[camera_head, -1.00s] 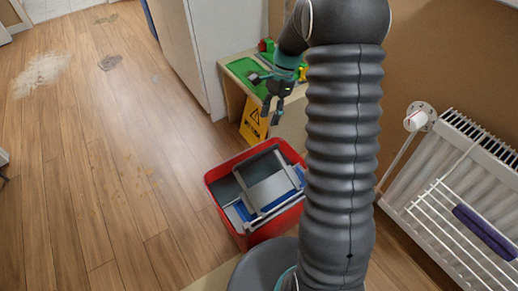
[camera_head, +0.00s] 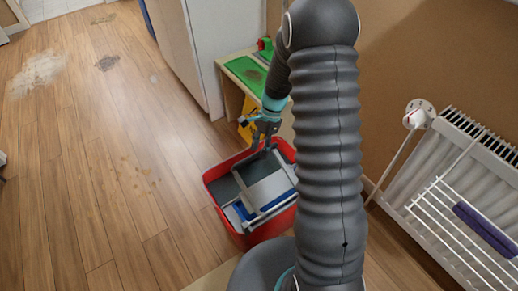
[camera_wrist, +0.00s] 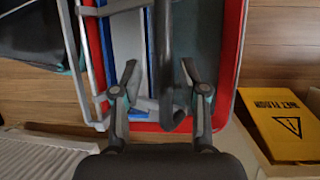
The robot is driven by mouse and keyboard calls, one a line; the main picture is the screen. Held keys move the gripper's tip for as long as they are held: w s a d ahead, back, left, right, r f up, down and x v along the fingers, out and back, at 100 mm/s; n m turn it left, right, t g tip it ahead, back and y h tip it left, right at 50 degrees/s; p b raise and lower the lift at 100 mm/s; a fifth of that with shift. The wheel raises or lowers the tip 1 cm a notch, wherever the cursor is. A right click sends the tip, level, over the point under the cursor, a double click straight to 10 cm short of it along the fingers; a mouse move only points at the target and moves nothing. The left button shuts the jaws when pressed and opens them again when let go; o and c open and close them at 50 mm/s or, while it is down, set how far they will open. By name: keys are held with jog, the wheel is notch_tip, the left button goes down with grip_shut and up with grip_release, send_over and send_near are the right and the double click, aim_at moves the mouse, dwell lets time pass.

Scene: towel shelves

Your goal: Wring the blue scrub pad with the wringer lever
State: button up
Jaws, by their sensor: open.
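A red bucket (camera_head: 245,241) stands on the floor with a grey wringer (camera_head: 268,190) in its top. Blue strips (camera_head: 240,211), perhaps the scrub pad, show along the wringer's edge; one is also visible in the wrist view (camera_wrist: 151,45). The rest of the blue part is hidden. My gripper (camera_head: 262,150) is over the bucket's far rim, pointing down. In the wrist view my gripper (camera_wrist: 158,68) is open, and a dark grey bar with a bent end, likely the wringer lever (camera_wrist: 166,45), lies between its fingers. I cannot tell whether they touch it.
A yellow warning sign (camera_wrist: 285,122) stands close beside the bucket. A low table with a green top (camera_head: 245,72) is behind it. A white radiator (camera_head: 455,170) with a rack and a purple cloth (camera_head: 484,228) is on the right. Floor on the left is open.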

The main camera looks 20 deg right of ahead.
jog(key=shift+a+f, duration=0.1)
jog(key=shift+f, duration=0.05)
jog(key=shift+s, duration=0.1)
grip_shut()
jog(key=shift+a, duration=0.4)
jog(key=shift+d, duration=0.35)
jog(key=shift+s, duration=0.1)
